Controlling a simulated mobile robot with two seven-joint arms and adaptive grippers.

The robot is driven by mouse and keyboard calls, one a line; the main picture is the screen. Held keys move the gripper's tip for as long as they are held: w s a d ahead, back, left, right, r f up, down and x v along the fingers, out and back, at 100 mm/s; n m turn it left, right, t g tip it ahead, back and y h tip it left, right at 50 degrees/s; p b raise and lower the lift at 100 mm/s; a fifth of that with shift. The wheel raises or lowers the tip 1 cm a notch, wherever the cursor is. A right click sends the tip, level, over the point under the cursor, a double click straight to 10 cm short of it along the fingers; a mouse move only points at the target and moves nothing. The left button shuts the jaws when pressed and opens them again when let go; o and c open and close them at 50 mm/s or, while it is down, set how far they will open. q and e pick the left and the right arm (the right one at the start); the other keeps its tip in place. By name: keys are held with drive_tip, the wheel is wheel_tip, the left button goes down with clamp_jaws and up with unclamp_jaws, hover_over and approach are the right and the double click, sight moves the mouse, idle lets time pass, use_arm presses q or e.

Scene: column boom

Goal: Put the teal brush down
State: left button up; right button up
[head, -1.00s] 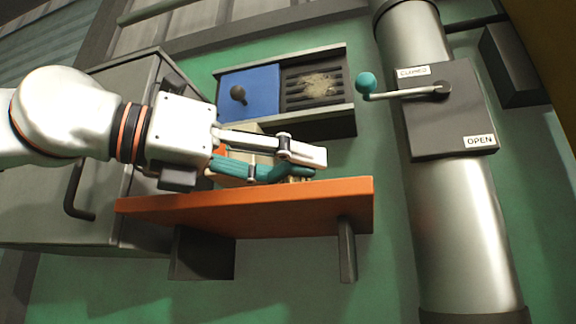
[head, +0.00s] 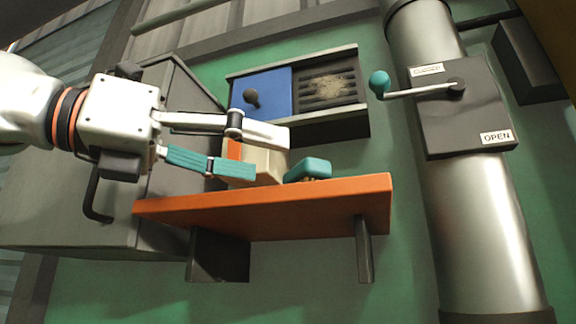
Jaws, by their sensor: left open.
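The teal brush (head: 309,169) lies on the orange shelf (head: 300,215), right of its middle, with its bristles down on the shelf top. My left gripper (head: 271,153) is open and empty to the left of the brush, with a gap between its fingertips and the brush. One finger is white and the lower one has teal pads. Behind the fingers a cream block (head: 262,164) with an orange part stands on the shelf, partly hidden by them. My right gripper is out of view.
A wall box with a blue sliding cover (head: 262,93) and a dusty dark grille (head: 328,88) is above the shelf. A metal column (head: 470,225) with a teal-knobbed lever (head: 379,83) stands at right. A grey cabinet (head: 60,215) is at left.

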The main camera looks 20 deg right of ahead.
use_arm(q)
drive_tip(key=a, duration=0.2)
drive_tip(key=s+a, duration=0.1)
drive_tip(key=a, duration=0.1)
drive_tip(key=shift+a, duration=0.3)
idle(0.4)
